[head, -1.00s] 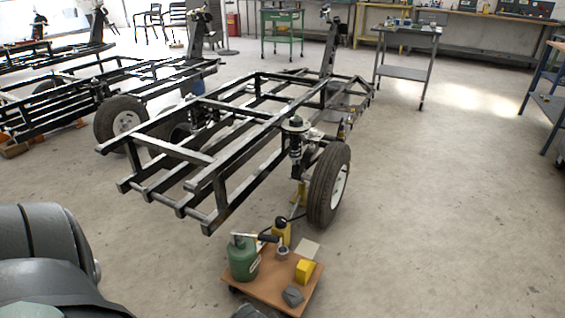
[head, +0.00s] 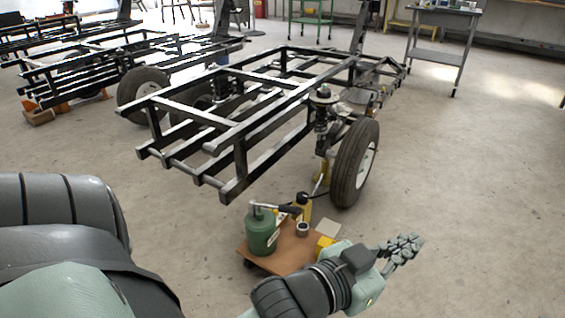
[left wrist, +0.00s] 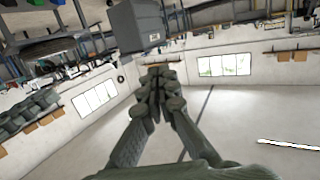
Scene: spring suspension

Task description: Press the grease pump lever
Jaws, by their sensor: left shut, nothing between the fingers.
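The green grease pump (head: 262,234) stands upright on the left part of a low brown wheeled board (head: 283,262). Its lever (head: 287,209) reaches from the pump's top to the right and ends in a dark grip. My left gripper (head: 415,241) is shut and empty, to the right of the board and well apart from the lever. My left forearm covers the board's front right part. In the left wrist view the closed fingers (left wrist: 155,85) point at the room's far wall; the pump is not in that view. My right gripper is not in view.
A yellow bottle (head: 304,205), a small cup (head: 302,229) and a yellow block (head: 324,245) stand on the board. The black frame (head: 220,148) with its wheel (head: 354,165) is just behind. Open floor (head: 480,200) lies to the right.

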